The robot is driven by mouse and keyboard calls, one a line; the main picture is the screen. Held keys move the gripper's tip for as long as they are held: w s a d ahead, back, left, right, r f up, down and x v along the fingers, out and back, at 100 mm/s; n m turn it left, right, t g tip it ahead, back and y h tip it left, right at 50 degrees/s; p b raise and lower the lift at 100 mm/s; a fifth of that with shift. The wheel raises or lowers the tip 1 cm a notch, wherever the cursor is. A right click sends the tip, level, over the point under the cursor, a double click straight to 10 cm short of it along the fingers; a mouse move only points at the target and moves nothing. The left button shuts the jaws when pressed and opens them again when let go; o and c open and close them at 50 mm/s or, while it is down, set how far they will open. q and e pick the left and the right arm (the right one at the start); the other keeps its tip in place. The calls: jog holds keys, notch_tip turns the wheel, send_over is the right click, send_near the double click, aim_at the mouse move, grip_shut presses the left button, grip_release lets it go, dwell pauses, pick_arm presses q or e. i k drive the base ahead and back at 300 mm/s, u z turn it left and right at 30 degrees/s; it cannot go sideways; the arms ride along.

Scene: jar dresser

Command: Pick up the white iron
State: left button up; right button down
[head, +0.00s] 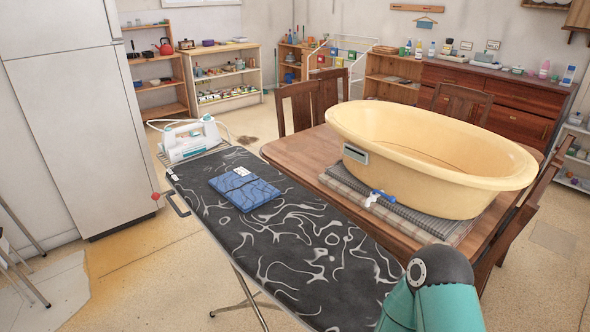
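The white iron (190,139) with teal parts stands at the far left end of the ironing board (312,272), on a rack-like rest. A white cord or hose loops around it. The board has a black cover with white swirls. Part of my arm, teal with a dark round joint, shows at the bottom right, over the near end of the board. Neither of my grippers is in view. Nothing is seen touching the iron.
A folded blue cloth (244,188) lies on the board near the iron. A wooden table (300,150) with a large yellow tub (440,150) stands to the right. A white fridge (75,110) is at the left. Open floor lies left of the board.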

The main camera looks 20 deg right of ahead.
aim_at(182, 150)
jog(key=z, duration=0.05)
jog(key=i, duration=0.25)
jog(key=z, duration=2.7)
jog(key=k, duration=0.15)
jog(key=u, duration=0.5)
jog(key=k, duration=1.15)
jog(key=u, duration=1.45)
jog(key=i, duration=1)
jog(key=u, duration=0.15)
